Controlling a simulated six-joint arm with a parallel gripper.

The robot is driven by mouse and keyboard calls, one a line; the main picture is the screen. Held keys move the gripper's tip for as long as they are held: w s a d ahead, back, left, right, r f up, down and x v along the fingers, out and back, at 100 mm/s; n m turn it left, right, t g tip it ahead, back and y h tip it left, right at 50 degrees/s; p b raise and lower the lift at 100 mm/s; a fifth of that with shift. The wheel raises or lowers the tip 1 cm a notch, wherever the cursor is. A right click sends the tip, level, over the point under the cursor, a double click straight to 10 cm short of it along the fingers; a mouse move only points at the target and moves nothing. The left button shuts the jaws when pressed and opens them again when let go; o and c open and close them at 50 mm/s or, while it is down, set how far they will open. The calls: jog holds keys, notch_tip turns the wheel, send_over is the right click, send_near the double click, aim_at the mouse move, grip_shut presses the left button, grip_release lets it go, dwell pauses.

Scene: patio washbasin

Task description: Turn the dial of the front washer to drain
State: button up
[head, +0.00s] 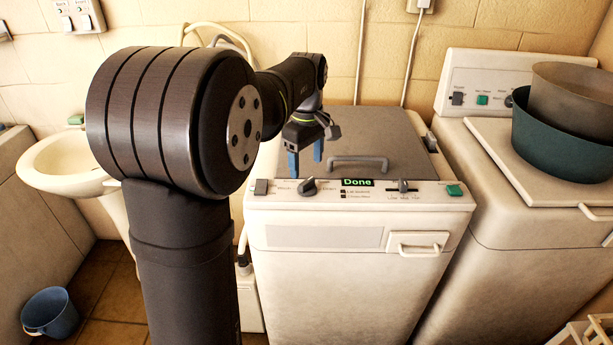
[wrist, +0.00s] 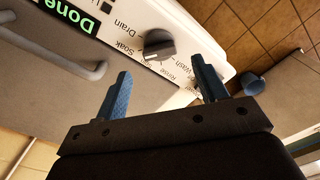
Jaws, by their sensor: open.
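The front washer (head: 340,265) is white with a grey lid. Its panel has a dark dial (head: 308,187) and a green display (head: 357,183) reading "Done". In the wrist view the dial (wrist: 158,46) sits among the printed words Drain, Soak, Rinse and Wash. A pale mark shows on the dial's lower-left side, but I cannot tell for sure which word it points at. My gripper (head: 305,161) is open and empty, with blue fingers above the lid's front left, behind the dial. In the wrist view the dial appears beyond and between the fingertips (wrist: 160,70), apart from them.
A grey lid handle (head: 357,162) is right of my gripper. A second white machine (head: 530,220) stands at the right with a teal basin (head: 555,145) and a brown basin (head: 575,98) on it. A washbasin (head: 65,165) and blue bucket (head: 50,312) are at the left.

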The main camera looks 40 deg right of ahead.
aim_at(307, 180)
notch_tip(307, 180, down, 5)
jog(key=shift+f, duration=0.1)
dwell(0.3)
jog(key=c, duration=1)
